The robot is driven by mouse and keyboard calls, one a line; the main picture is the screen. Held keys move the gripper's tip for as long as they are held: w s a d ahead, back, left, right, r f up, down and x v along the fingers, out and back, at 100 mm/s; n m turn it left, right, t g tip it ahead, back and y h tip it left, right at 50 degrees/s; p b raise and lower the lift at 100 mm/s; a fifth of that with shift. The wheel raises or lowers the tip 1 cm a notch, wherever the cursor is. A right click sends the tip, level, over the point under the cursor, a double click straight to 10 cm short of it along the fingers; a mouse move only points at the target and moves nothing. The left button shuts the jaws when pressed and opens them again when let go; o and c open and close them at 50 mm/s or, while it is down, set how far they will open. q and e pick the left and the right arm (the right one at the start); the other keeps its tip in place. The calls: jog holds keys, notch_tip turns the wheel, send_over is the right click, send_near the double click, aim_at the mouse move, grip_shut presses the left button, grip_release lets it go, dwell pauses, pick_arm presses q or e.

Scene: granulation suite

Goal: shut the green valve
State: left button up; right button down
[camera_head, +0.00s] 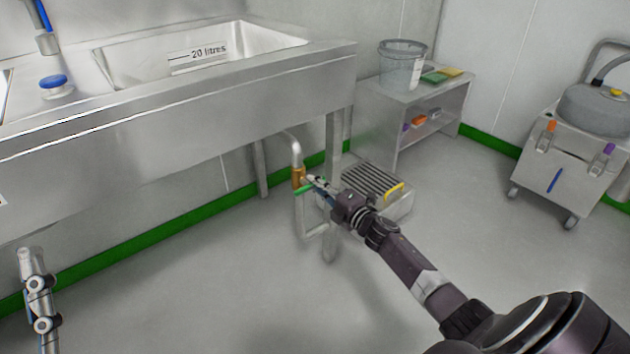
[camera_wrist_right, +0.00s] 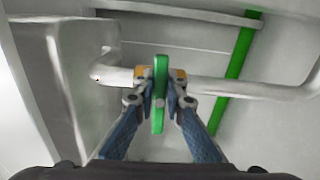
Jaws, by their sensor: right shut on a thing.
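The green valve handle (camera_wrist_right: 160,92) stands between the fingers of my right gripper (camera_wrist_right: 160,102) in the right wrist view. In the head view its green edge (camera_head: 304,190) shows beside the brass valve body (camera_head: 298,176), on the pipe under the sink. My right gripper (camera_head: 316,184) is shut on the handle there. In the wrist view the handle lies across the white pipe (camera_wrist_right: 225,86); brass shows on both sides of it. The fingers hide part of the valve. My left gripper is not clearly in view; only a piece of my left arm shows at lower left.
The steel sink (camera_head: 230,105) overhangs the valve, with a sink leg (camera_head: 333,150) close by. A low grated unit (camera_head: 376,190) with a yellow handle stands just right. A shelf (camera_head: 430,110) and a wheeled cart (camera_head: 570,150) are farther right. The floor in front is clear.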

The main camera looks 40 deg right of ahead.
pick_arm(q)
jog(key=shift+w+f+g, duration=0.4)
jog(key=shift+w+f, duration=0.2)
jog(key=shift+f, duration=0.1)
pick_arm(e)
jog(key=shift+a+f+m, duration=0.15)
jog(key=shift+f+m, duration=0.1)
jog(key=shift+m, duration=0.05)
jog(key=c, duration=2)
grip_release()
jog(key=shift+o, duration=0.2)
jog(key=shift+r, duration=0.1)
jog(key=s+d, duration=0.1)
jog(key=s, duration=1.1)
